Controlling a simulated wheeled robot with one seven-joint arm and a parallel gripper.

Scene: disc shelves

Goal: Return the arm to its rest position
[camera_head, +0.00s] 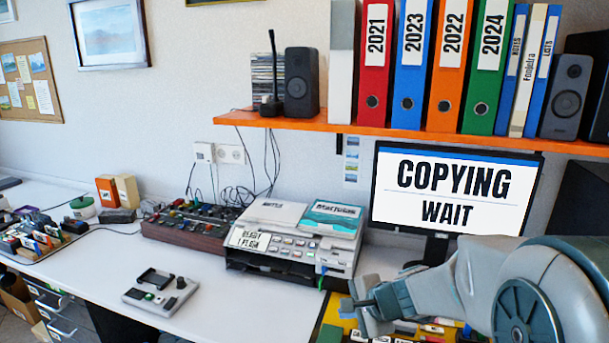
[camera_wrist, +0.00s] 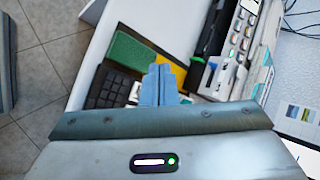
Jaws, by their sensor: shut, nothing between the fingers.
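My gripper (camera_head: 357,303) shows at the lower right of the head view, in front of the desk's right part and below the monitor. In the wrist view my gripper (camera_wrist: 159,72) has its two fingers together, with nothing between them. It hangs above the desk near a green pad (camera_wrist: 130,54) and a dark keypad (camera_wrist: 112,87). My arm covers the lower right corner of the head view and hides part of the desk there.
A printer-like machine (camera_head: 285,252) stands left of my gripper. The monitor (camera_head: 452,190) reads "COPYING WAIT". An orange shelf (camera_head: 400,133) with binders and speakers is above. A small grey device (camera_head: 160,293) lies on the white desk (camera_head: 90,268), with bare desk around it.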

